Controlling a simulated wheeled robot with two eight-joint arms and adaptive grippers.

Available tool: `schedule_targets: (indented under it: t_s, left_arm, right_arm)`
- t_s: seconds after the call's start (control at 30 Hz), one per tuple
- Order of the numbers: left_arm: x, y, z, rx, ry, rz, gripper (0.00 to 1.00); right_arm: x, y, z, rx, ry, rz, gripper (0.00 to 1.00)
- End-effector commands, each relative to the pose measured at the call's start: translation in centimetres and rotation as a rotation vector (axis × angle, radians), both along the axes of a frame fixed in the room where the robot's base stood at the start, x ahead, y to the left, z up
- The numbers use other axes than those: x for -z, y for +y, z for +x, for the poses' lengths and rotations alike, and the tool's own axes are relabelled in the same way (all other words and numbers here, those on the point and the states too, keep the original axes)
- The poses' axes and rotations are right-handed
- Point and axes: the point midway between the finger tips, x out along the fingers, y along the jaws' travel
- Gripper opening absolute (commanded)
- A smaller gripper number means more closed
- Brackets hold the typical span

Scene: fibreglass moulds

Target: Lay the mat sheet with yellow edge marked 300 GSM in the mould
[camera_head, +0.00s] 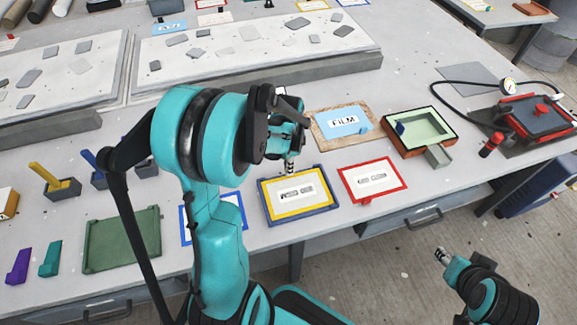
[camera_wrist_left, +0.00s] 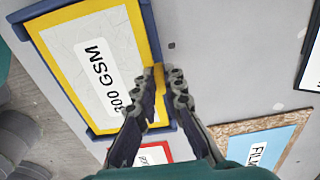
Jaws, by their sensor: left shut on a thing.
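The mat sheet with yellow edge (camera_head: 297,207) lies in a dark blue tray (camera_head: 268,216) near the table's front edge. In the left wrist view the sheet (camera_wrist_left: 82,30) reads 300 GSM and lies flat in the tray. My left gripper (camera_head: 290,168) is at the sheet's back edge. In the wrist view the left gripper (camera_wrist_left: 166,82) is shut on the sheet's yellow tab (camera_wrist_left: 158,76). The mould (camera_head: 424,126), with a brown-red rim and pale green inside, stands to the right. My right gripper (camera_head: 443,256) is at lower right, away from the sheets; its finger opening is unclear.
A red-edged sheet (camera_head: 372,181) lies right of the blue tray, a blue-edged one (camera_head: 186,222) left. A blue FILM sheet (camera_head: 343,121) on a brown board lies behind. A gauge and hose (camera_head: 510,86) are beyond the mould. A grey block (camera_head: 438,155) touches the mould's front.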

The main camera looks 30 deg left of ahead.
Motion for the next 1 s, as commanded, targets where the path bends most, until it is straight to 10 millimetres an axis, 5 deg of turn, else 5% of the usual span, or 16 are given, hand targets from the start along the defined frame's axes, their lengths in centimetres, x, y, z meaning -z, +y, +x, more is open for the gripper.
schedule_targets:
  t_s: [0.3, 0.4, 0.43, 0.77, 1.0]
  left_arm:
    - [0.0, 0.0, 0.0, 0.000, 0.000, 0.000, 0.00]
    - [0.0, 0.0, 0.0, 0.000, 0.000, 0.000, 0.30]
    - [0.0, 0.0, 0.0, 0.000, 0.000, 0.000, 0.34]
    - [-0.3, 0.0, 0.0, 0.000, 0.000, 0.000, 0.34]
    - [-4.0, 0.0, 0.0, 0.000, 0.000, 0.000, 0.34]
  right_arm:
    - [0.1, 0.0, 0.0, 0.000, 0.000, 0.000, 0.40]
    - [0.1, 0.0, 0.0, 0.000, 0.000, 0.000, 0.40]
    - [0.1, 0.0, 0.0, 0.000, 0.000, 0.000, 0.40]
    - [0.1, 0.0, 0.0, 0.000, 0.000, 0.000, 0.40]
    - [0.1, 0.0, 0.0, 0.000, 0.000, 0.000, 0.40]
